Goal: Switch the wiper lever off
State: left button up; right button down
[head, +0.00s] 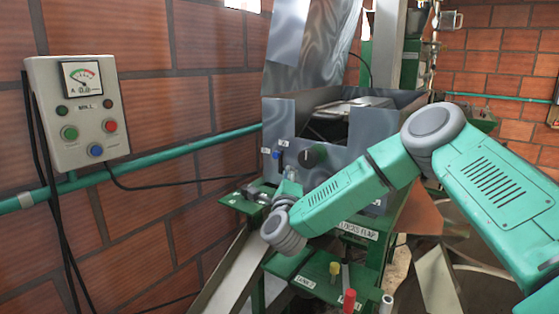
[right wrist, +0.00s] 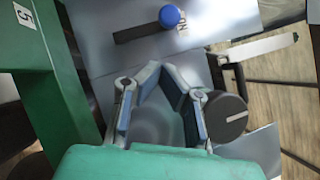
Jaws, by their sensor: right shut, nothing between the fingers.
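The wiper lever appears to be the blue-knobbed lever (right wrist: 170,16) on the grey metal panel in the right wrist view. Its knob stands at the slot end beside a label reading ON; the dark slot (right wrist: 138,33) runs left from it. In the head view a small blue knob (head: 276,154) shows on the panel between two white labels. My right gripper (right wrist: 162,68) is shut and empty, its fingertips apart from the knob, below it in the wrist picture. In the head view this gripper (head: 291,174) is small, just below the panel's labels. My left gripper is out of view.
A black round dial (right wrist: 226,117) sits close beside my right fingers. A green post (right wrist: 35,70) marked 5 stands at left. In the head view, a control box (head: 80,110) hangs on the brick wall, and red and yellow handles (head: 349,298) rise from the lower green frame.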

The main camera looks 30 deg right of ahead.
aim_at(281, 155)
jog(key=shift+w+a+r+p, duration=0.1)
jog(key=shift+w+r+p, duration=0.15)
jog(key=shift+w, duration=0.4)
jog(key=shift+w+a+r+p, duration=0.15)
jog(key=shift+w+r, duration=0.2)
jog(key=shift+w, duration=0.25)
jog(key=shift+w+a+r, duration=0.1)
jog(key=shift+w+r, duration=0.2)
jog(key=shift+w, duration=0.25)
